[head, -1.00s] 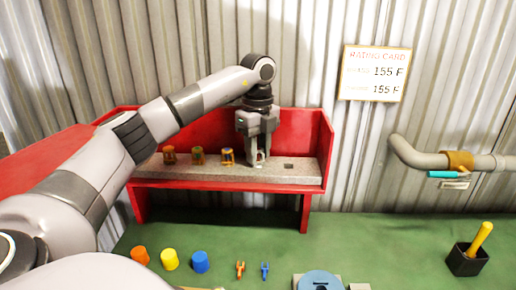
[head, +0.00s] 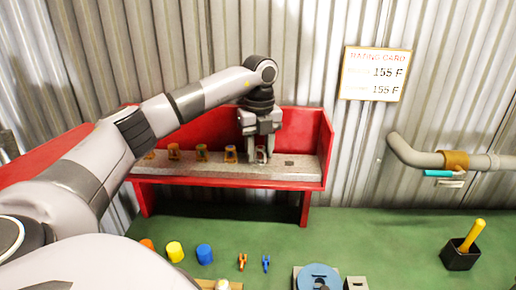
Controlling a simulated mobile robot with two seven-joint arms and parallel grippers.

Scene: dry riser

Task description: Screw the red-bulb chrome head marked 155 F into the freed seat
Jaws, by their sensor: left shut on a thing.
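My left gripper (head: 261,150) points down over the grey shelf top (head: 220,172) of the red rack. It is shut on a small chrome head (head: 261,156) at the right end of the row. The fingers hide most of the head, and its bulb colour and marking are too small to read. The head seems to be at the shelf surface; I cannot tell whether it is lifted. An orange-brown fitting (head: 455,160) sits on the grey pipe at the right, with a cyan piece (head: 438,173) below it. I cannot make out an open seat there. My right gripper is out of view.
Several brass-coloured heads (head: 202,154) stand left of the gripper; a dark slot (head: 289,164) lies right. Coloured caps (head: 204,254), small forked tools (head: 242,262) and a blue disc (head: 319,277) are in front. A black holder (head: 460,257) has a yellow handle. A rating card (head: 376,74) reads 155 F.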

